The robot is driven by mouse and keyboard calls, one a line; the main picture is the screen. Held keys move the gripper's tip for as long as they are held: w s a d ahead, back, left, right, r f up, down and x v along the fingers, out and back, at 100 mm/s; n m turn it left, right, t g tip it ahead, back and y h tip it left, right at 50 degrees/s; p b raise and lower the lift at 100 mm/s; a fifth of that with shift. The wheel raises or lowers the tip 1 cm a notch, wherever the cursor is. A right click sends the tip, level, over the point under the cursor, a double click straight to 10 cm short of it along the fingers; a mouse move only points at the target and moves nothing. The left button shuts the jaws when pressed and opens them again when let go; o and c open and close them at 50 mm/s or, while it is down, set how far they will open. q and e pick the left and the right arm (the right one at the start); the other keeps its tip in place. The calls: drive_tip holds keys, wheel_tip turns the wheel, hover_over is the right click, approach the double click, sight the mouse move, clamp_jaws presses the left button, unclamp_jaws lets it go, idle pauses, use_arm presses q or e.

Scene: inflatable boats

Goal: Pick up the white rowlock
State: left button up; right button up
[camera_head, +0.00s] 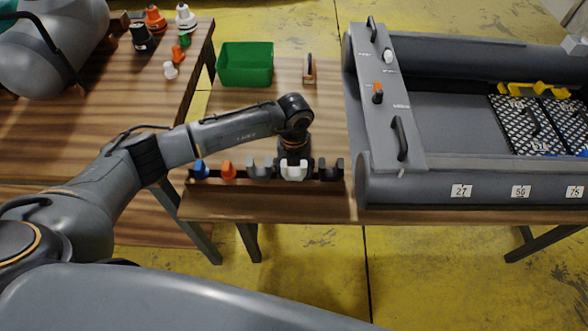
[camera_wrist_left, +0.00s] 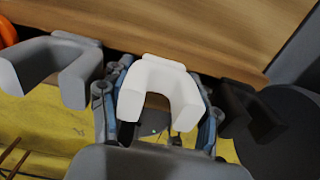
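The white rowlock (camera_head: 293,173) is a U-shaped piece in a row of parts along the table's front edge. In the left wrist view the white rowlock (camera_wrist_left: 160,88) fills the middle, its opening facing my gripper. My left gripper (camera_head: 294,158) points down at it, and its fingers (camera_wrist_left: 157,112) stand apart, one on each side of the rowlock. I see no clear grip; exact contact is hard to tell. The fingertips are partly hidden behind the rowlock. My right gripper is out of view.
A grey rowlock (camera_head: 260,168) and a black rowlock (camera_head: 331,170) stand close on either side. Orange (camera_head: 228,171) and blue (camera_head: 201,169) parts are further left. A green bin (camera_head: 245,64) is behind. The grey inflatable boat (camera_head: 440,185) lies at right.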

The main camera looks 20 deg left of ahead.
sight(294, 173)
use_arm(q)
drive_tip(key=c, duration=0.4)
drive_tip(key=shift+r, duration=0.1)
wheel_tip(294, 173, up, 11)
idle(0.4)
